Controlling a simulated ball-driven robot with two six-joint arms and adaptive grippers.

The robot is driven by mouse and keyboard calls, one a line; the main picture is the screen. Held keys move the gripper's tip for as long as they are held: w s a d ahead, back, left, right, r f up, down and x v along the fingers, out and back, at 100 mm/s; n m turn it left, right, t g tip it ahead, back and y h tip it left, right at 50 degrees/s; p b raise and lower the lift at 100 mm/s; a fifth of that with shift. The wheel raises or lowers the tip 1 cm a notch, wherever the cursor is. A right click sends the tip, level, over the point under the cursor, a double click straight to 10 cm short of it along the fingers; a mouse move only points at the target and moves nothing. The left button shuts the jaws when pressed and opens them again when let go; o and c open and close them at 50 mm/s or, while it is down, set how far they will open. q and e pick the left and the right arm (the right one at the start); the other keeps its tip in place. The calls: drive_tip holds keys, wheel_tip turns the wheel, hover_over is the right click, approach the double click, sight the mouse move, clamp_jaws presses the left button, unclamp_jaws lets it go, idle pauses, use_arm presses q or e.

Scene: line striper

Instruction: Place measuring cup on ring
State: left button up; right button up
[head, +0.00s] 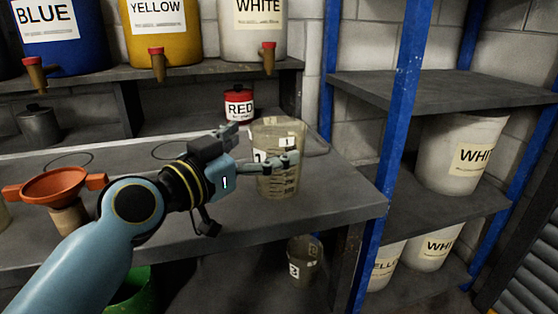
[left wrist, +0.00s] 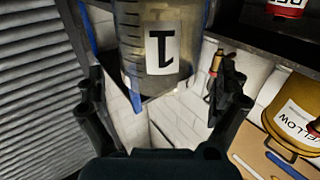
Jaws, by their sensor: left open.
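A clear measuring cup (head: 283,183) with a white "1" label stands upright on the grey bench, near its right end. The left wrist view shows the cup (left wrist: 133,48) upside down, ahead of the fingers. My left gripper (head: 264,146) is open at the cup; one finger crosses in front of its near side and the other is at its upper left. Whether the fingers touch it I cannot tell. In the left wrist view both fingers (left wrist: 163,82) are spread apart. Two thin dark rings are drawn on the bench, a left one (head: 68,153) and one partly behind my gripper (head: 158,158). My right gripper is not in view.
An orange funnel (head: 53,186) stands at the bench's left. A red can (head: 239,104) stands behind the cup. Blue, yellow and white buckets with taps are on the shelf above. A blue rack post (head: 400,110) rises at the right. Another cup (head: 304,262) sits below the bench.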

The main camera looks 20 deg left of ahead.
sight(292, 128)
use_arm(q)
drive_tip(key=x, duration=0.4)
drive_tip(key=shift+w, duration=0.1)
drive_tip(key=shift+w+d, duration=0.1)
drive_tip(key=shift+w, duration=0.2)
drive_tip(key=shift+s, duration=0.1)
drive_tip(key=shift+c, duration=1.4)
drive_tip(key=c, duration=0.7)
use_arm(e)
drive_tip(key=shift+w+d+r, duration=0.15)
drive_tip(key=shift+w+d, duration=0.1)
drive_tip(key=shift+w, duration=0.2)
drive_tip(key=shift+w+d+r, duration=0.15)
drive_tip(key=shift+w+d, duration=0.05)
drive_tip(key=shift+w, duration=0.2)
